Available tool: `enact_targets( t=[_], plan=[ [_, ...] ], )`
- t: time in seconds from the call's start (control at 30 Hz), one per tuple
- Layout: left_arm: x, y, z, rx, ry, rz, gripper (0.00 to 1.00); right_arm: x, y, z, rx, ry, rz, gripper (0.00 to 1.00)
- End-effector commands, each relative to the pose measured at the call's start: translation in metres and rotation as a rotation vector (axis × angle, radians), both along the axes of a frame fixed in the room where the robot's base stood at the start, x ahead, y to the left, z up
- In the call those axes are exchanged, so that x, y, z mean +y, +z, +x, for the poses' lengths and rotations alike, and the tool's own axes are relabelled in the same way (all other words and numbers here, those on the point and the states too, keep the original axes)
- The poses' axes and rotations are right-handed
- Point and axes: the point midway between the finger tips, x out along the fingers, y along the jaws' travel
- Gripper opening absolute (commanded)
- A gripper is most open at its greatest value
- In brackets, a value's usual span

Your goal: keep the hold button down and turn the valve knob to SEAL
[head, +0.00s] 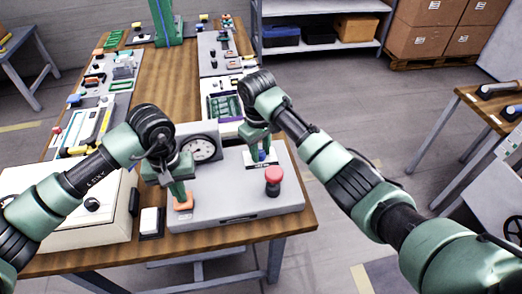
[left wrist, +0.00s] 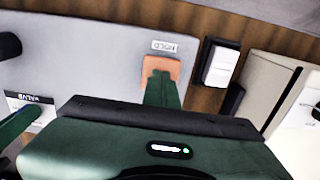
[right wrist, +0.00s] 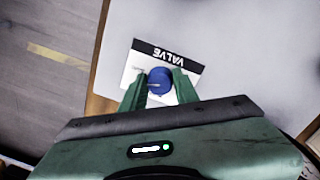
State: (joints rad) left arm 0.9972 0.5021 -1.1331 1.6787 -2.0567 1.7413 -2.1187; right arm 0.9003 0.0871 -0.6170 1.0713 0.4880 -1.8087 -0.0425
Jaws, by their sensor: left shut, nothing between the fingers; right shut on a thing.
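The orange hold button (head: 183,206) is on the front left of a grey panel box (head: 232,208). In the left wrist view the button (left wrist: 160,66) is beside a HOLD label (left wrist: 175,47). My left gripper (head: 180,200) is shut and empty, its tips down on the button; how far it is pressed is not clear. The blue valve knob (right wrist: 159,78) is on a white VALVE plate (right wrist: 188,68). My right gripper (right wrist: 159,88) is shut on it, one finger on each side. SEAL lettering is not readable, and the knob's setting cannot be told.
A round gauge (head: 203,148) rises behind the panel. A white switch (head: 150,221) and a cream box (head: 75,205) are to the left. Other devices crowd the table behind.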

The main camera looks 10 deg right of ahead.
Motion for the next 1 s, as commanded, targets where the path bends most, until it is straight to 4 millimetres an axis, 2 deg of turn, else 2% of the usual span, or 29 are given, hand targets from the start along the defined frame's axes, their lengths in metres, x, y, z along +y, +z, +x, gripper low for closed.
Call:
enact_targets(
  t=[0.43, 1.0],
  plan=[
    [0.0008, -0.0012, -0.0005, 0.002, 0.001, 0.003, 0.0, 0.0011, 0.0013, 0.001, -0.002, -0.282, 0.001, 0.0],
    [0.0009, -0.0013, -0.0006, 0.003, 0.001, 0.003, 0.0, 0.0002, 0.0015, 0.0016, -0.005, -0.351, -0.001, 0.0]
  ],
)
